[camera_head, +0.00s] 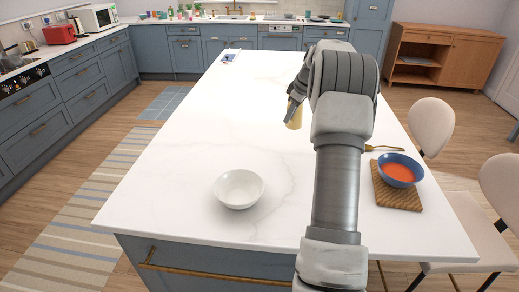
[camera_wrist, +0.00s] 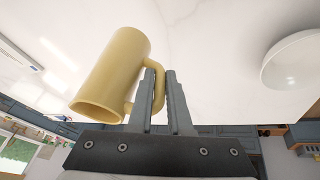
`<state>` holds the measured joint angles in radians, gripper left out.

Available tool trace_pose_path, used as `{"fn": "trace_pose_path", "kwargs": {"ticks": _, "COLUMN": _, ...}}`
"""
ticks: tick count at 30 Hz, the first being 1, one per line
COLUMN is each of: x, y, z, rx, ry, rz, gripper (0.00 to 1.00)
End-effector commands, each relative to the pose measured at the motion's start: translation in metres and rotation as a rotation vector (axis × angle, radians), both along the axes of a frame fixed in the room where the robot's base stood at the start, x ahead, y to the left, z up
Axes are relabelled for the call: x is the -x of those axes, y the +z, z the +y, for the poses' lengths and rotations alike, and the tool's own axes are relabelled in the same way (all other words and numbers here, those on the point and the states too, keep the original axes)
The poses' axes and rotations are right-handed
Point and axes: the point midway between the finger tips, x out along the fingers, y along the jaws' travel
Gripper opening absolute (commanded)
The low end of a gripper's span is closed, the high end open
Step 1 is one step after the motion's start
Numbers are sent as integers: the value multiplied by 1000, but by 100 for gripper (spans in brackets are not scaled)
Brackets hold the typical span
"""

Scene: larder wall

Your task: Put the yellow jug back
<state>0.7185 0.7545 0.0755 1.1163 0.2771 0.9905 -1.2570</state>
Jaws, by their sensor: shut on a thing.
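The yellow jug (camera_head: 294,117) shows partly behind my arm in the head view, over the far half of the white island top. In the wrist view the jug (camera_wrist: 112,72) is large and tilted in the picture, with its handle toward my fingers. My gripper (camera_wrist: 160,82) is shut on the handle. In the head view my gripper (camera_head: 297,95) is mostly hidden by my wrist. I cannot tell whether the jug's base touches the island top.
The island top (camera_head: 190,140) is mostly clear. A white bowl (camera_head: 239,188) stands near its front edge. Chairs (camera_head: 432,125) stand along the right side.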

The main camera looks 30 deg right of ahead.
Motion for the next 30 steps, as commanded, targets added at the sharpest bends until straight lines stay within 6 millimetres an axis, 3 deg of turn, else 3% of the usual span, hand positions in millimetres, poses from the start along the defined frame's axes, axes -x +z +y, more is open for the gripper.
{"fn": "trace_pose_path", "kwargs": {"ticks": 9, "x": -22, "y": -41, "z": 69, "rx": -2, "ry": 6, "rz": 2, "gripper": 0}}
{"fn": "trace_pose_path", "kwargs": {"ticks": 14, "x": -30, "y": -58, "z": 95, "rx": -1, "ry": 5, "rz": 1, "gripper": 0}}
{"fn": "trace_pose_path", "kwargs": {"ticks": 20, "x": -34, "y": -67, "z": 105, "rx": 0, "ry": 1, "rz": 0, "gripper": 0}}
{"fn": "trace_pose_path", "kwargs": {"ticks": 30, "x": -34, "y": -105, "z": 104, "rx": 0, "ry": 1, "rz": 0, "gripper": 0}}
